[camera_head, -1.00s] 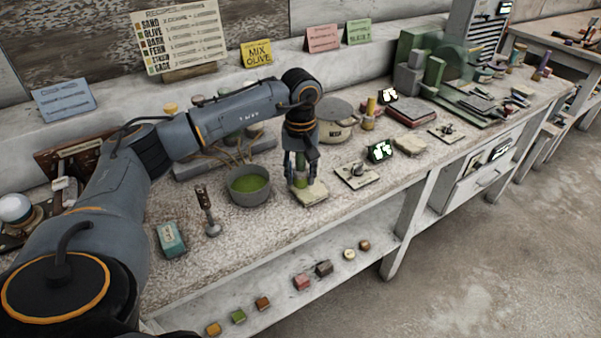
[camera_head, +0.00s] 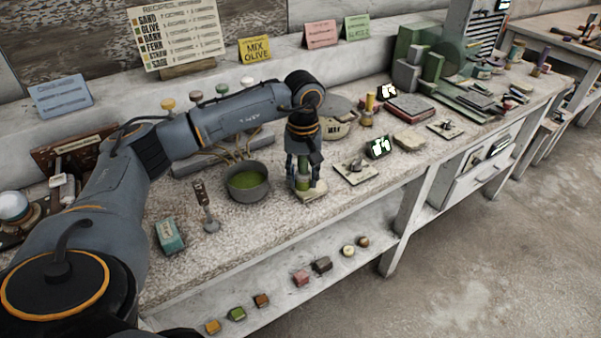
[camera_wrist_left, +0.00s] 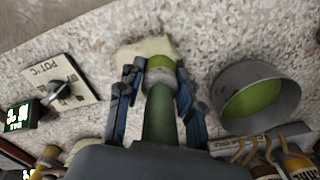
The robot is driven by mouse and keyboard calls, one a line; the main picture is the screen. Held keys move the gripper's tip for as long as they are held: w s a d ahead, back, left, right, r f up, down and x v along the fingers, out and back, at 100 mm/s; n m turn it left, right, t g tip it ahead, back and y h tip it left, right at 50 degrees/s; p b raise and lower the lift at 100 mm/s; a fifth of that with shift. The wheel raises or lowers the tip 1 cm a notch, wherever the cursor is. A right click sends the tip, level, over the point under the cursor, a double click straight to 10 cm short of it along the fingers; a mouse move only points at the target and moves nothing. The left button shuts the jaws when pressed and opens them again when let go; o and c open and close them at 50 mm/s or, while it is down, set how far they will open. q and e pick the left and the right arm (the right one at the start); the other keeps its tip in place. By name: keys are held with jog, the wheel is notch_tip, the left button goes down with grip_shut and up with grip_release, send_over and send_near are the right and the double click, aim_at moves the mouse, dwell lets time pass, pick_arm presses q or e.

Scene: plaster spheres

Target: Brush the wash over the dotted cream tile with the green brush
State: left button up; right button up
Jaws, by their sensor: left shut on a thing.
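My left gripper (camera_head: 304,182) is shut on the green brush (camera_head: 303,184), which it holds upright over the cream tile (camera_head: 317,191). In the left wrist view the brush (camera_wrist_left: 158,118) stands between the two fingers (camera_wrist_left: 160,85), its low end at the tile (camera_wrist_left: 138,50). Whether it touches the tile is hard to tell. The tile lies flat on the bench, partly hidden by the gripper and brush; I cannot make out dots on it. A grey bowl (camera_head: 248,194) of green liquid stands left of the gripper. My right gripper is out of view.
A panel with a knob (camera_head: 356,170) and a small lit display (camera_head: 379,147) are right of the tile. A metal-ended tool (camera_head: 207,210) and a teal block (camera_head: 170,236) lie left of the bowl. Several small coloured blocks sit on the lower shelf (camera_head: 330,240).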

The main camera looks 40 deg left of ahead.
pick_arm(q)
jog(key=shift+w+a+b, duration=0.2)
jog(key=shift+w+a, duration=0.15)
jog(key=shift+a, duration=0.5)
jog(key=shift+w+a+b, duration=0.15)
jog(key=shift+w+a, duration=0.2)
jog(key=shift+a, duration=0.5)
jog(key=shift+s+d, duration=0.3)
jog(key=shift+d, duration=0.4)
jog(key=shift+s+d, duration=0.25)
jog(key=shift+d, duration=0.3)
jog(key=shift+s+d, duration=0.2)
jog(key=shift+d, duration=0.35)
jog(key=shift+f, duration=0.1)
jog(key=shift+a, duration=0.15)
jog(key=shift+w+a, duration=0.4)
jog(key=shift+a, duration=0.45)
jog(key=shift+w+a, duration=0.35)
jog(key=shift+a, duration=0.45)
